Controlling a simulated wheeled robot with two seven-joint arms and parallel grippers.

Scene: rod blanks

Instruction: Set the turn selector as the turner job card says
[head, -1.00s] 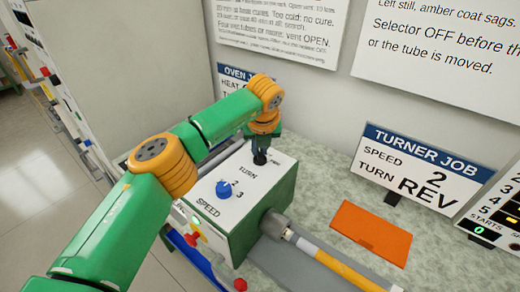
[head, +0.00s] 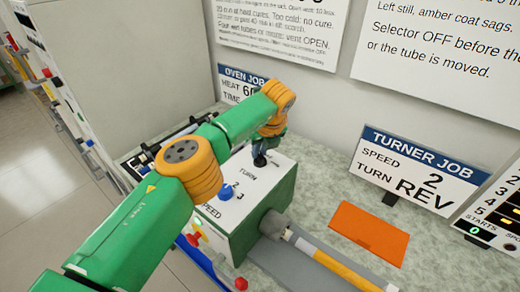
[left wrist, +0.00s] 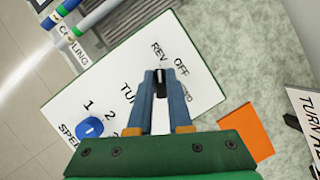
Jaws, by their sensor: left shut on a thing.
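The turner job card (head: 418,172) on the wall side reads SPEED 2, TURN REV. The turn selector is a small black knob (left wrist: 160,84) on the white top of the green turner box (head: 252,205). My left gripper (head: 262,147) points down over the box and is shut on the knob; in the left wrist view its blue fingers (left wrist: 161,90) sit either side of it. REV and OFF labels show just beyond the knob, with a third label partly hidden to the right. I cannot tell the knob's exact setting. My right gripper is not in view.
The blue speed knob (head: 226,192) stands on the same top, beside the numbers 1, 2, 3. An orange plate (head: 370,231) lies on the bench to the right. A grey and yellow tube (head: 335,262) runs out from the box. The oven job card (head: 238,84) is partly hidden by my arm.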

